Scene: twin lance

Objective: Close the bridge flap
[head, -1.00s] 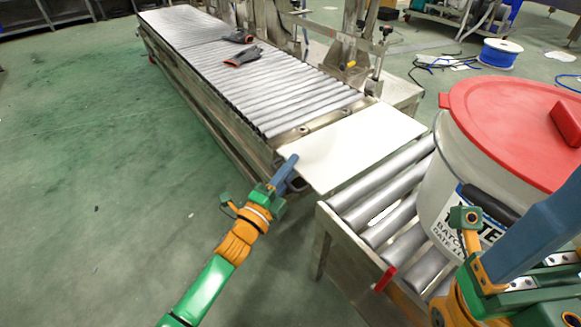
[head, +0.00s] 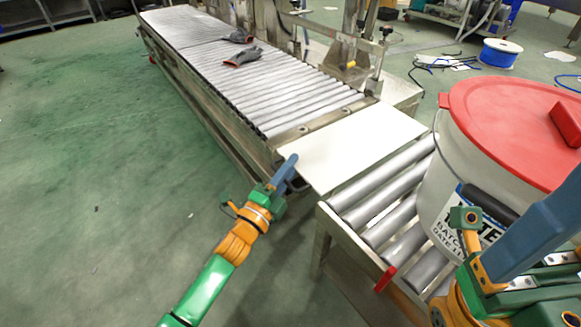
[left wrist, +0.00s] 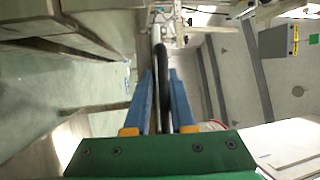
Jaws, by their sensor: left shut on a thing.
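The bridge flap (head: 345,147) is a pale flat plate. It lies level across the gap between the long roller conveyor (head: 245,75) and the short roller section (head: 385,200). My left gripper (head: 288,172) is at the flap's near left edge. In the left wrist view its blue fingers (left wrist: 160,90) are shut on a dark bar (left wrist: 164,65), which looks like the flap's handle. How the bar joins the flap is hidden. My right gripper (head: 530,240) is at the lower right, in front of the white drum (head: 437,195); its jaw opening cannot be made out.
The drum has a red lid (head: 515,125) and stands on the short rollers. Dark gloves (head: 242,55) lie on the long conveyor. A metal post with a clamp (head: 378,60) stands behind the flap. A blue cable reel (head: 498,53) is on the floor. The green floor at left is clear.

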